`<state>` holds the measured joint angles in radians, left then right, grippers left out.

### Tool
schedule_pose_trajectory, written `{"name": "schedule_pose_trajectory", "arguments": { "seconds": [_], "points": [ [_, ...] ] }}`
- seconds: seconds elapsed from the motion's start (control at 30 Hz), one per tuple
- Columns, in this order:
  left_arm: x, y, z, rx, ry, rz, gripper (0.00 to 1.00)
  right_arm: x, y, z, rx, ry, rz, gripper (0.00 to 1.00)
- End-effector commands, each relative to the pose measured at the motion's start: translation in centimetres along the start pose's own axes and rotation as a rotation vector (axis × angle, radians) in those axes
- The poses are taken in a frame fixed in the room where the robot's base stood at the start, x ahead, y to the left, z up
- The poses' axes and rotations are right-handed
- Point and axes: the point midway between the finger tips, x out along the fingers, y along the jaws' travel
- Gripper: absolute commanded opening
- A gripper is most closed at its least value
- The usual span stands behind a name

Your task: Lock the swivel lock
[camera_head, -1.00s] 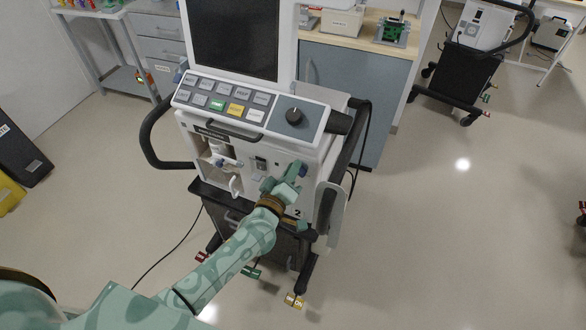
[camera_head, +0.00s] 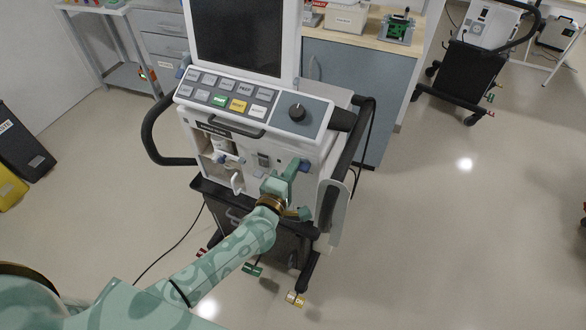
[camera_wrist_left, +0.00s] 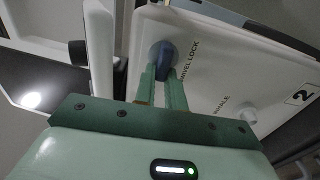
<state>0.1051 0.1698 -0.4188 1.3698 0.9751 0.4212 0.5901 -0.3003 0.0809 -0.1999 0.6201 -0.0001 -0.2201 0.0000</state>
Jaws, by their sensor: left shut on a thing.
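The swivel lock is a blue knob on the white front panel of the ventilator (camera_head: 250,150), at the panel's right side. In the left wrist view the knob (camera_wrist_left: 165,58) sits beside the printed words "SWIVEL LOCK", its long side running roughly up and down the picture. My left gripper (camera_wrist_left: 162,80) is shut on it, with one green finger at each side. In the head view the left gripper (camera_head: 294,169) reaches the panel from below and hides most of the knob (camera_head: 305,165). My right gripper is not in view.
A white "INHALE" port (camera_wrist_left: 246,114) stands out of the panel beside the knob. A black side handle (camera_head: 160,130) curves out at left.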

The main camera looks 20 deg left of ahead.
Motion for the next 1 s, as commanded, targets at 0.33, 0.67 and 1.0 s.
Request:
{"name": "schedule_pose_trajectory", "arguments": {
  "seconds": [0.33,0.67,1.0],
  "points": [
    [0.0,-0.1,-0.1,-0.020,0.001,-0.001,0.00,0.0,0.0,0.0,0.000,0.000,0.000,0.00],
    [0.0,-0.1,0.0,-0.018,0.001,-0.001,0.34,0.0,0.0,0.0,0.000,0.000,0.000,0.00],
    [-1.2,-0.1,0.0,-0.016,0.000,-0.003,0.34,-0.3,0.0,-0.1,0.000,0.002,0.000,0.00]
  ]
}}
